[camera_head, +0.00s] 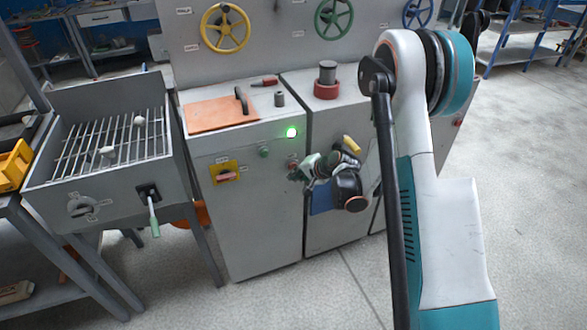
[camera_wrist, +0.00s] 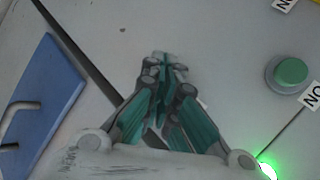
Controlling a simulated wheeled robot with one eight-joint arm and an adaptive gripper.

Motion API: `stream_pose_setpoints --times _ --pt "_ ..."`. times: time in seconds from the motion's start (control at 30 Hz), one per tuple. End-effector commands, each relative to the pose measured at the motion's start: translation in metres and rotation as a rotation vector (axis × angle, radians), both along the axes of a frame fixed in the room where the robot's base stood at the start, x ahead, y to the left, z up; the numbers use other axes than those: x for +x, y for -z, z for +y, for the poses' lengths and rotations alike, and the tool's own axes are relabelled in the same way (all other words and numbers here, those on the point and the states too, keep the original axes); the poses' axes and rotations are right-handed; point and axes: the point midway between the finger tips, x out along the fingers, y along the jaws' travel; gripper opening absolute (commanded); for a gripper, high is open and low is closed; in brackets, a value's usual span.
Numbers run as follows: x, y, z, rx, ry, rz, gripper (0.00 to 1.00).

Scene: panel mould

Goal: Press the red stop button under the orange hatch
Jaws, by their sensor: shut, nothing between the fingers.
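The orange hatch (camera_head: 215,115) lies flat on top of the grey cabinet, with a black handle at its right side; what is beneath it is hidden. A small red button (camera_head: 292,161) shows on the cabinet front, right of a green button (camera_head: 263,152). I cannot tell whether it is the stop button. My gripper (camera_head: 294,175) is shut and empty, its tips close to the cabinet front just below this red button. Contact cannot be told. In the wrist view, my gripper (camera_wrist: 160,60) points at the panel and the green button (camera_wrist: 290,72) is to its right; no red button shows.
A lit green lamp (camera_head: 291,132) is above the red button. A blue panel (camera_head: 320,199) is below my gripper. A red-collared post (camera_head: 327,85) and a small grey cylinder (camera_head: 279,99) stand on top. A grill-topped bench (camera_head: 110,170) is at left.

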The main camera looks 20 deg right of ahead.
Motion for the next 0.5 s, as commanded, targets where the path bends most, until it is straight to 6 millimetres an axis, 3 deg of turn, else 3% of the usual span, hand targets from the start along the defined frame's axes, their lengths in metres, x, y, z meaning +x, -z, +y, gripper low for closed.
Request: stream_pose_setpoints --times 0.5 --pt "0.0057 0.0002 0.0007 0.000 0.000 0.000 0.00"
